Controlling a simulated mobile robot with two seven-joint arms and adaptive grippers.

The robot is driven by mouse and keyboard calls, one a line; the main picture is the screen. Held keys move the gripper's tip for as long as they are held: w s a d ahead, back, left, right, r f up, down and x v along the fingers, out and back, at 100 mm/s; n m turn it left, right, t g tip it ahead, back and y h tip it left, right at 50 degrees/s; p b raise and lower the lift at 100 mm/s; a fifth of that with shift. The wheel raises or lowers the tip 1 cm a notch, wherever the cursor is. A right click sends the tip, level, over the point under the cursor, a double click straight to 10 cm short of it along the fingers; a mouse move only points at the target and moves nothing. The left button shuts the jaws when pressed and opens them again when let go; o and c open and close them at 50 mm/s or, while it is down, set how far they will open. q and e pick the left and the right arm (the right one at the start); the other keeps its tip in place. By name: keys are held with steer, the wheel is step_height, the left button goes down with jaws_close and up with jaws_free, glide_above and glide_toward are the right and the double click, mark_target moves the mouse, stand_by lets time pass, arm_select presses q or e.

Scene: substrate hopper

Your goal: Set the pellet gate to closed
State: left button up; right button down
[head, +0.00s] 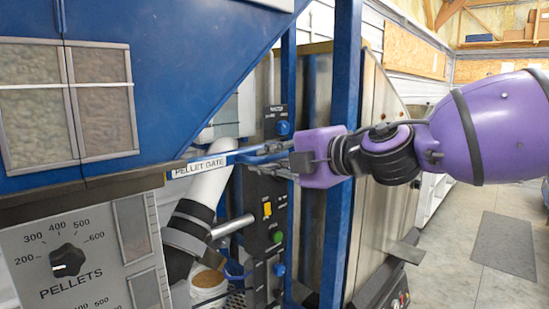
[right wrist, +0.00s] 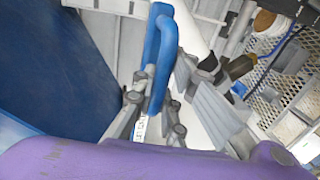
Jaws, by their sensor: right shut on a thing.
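The pellet gate's label plate (head: 200,167) reads PELLET GATE and sits under the lower edge of the blue hopper. A blue handle (head: 243,154) sticks out to the right of the label. In the right wrist view the handle (right wrist: 165,40) is a blue loop running up from between the fingers. My right gripper (head: 270,152) reaches in from the right and is shut on the handle; it also shows in the right wrist view (right wrist: 157,98). The fingers partly hide the handle's end. I cannot tell the gate's position. My left gripper is not in view.
The blue hopper (head: 150,90) rises at left above a panel with a PELLETS dial (head: 68,260). A white pipe (head: 207,185) runs below the handle. A black control box (head: 268,215) and a blue post (head: 344,80) stand close to my gripper. Floor (head: 450,240) is open at right.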

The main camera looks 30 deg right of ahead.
steer(key=shift+s+a, duration=0.1)
steer(key=shift+a, duration=0.1)
steer(key=c, duration=2.1)
jaws_free()
steer(key=o, duration=0.3)
steer(key=shift+s+a, duration=0.1)
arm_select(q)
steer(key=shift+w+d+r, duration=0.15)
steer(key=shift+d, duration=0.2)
arm_select(e)
steer(key=shift+o, duration=0.2)
steer(key=shift+v, duration=1.15)
steer(key=v, duration=0.9)
steer(key=shift+s+d, duration=0.25)
steer(key=shift+s, duration=0.05)
steer(key=shift+w, duration=0.1)
